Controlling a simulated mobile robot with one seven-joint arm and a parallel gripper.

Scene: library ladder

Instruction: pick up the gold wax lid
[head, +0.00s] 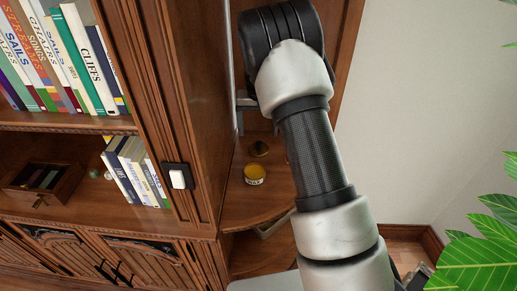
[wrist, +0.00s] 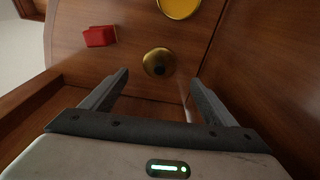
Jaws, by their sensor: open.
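The gold wax lid (head: 259,148) lies on the small corner shelf, just behind the open tin of yellow wax (head: 254,174). In the wrist view the lid (wrist: 159,55) is a round gold disc with a dark spot at its centre. My gripper (wrist: 159,77) is open and empty. In that view the lid appears between and just beyond the two fingertips, and no contact shows. The yellow tin (wrist: 179,7) is cut off by the top edge there. In the head view my arm hides much of the gripper.
A red block (wrist: 100,36) lies on the shelf left of the lid in the wrist view. Wooden panels border the shelf closely. A bookcase with books (head: 136,170) and a small wooden box (head: 43,184) stands at left. A plant (head: 480,245) is at lower right.

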